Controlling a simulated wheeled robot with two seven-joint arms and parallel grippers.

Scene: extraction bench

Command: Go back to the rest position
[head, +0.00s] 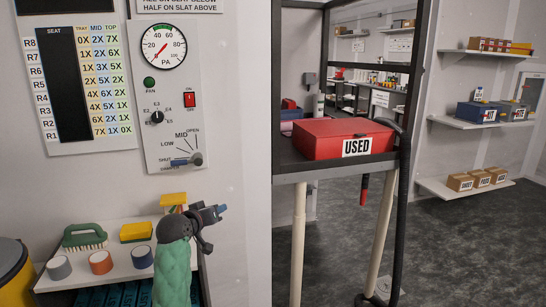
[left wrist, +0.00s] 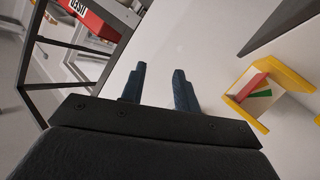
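My left gripper (head: 215,213) shows in the head view at the end of my green-sleeved arm, in front of the right end of the small white shelf and below the control panel. In the left wrist view its two blue fingers (left wrist: 159,72) stand apart with nothing between them, so it is open and empty. A pale wall or panel lies behind the fingers. My right gripper is in neither view.
The white shelf (head: 92,281) bears a green brush (head: 84,238), a yellow sponge (head: 136,232) and several rolls. A dark-framed stand holds a red USED box (head: 335,138) to the right. The control panel (head: 165,95) is on the wall. Grey floor (head: 460,235) lies open at right.

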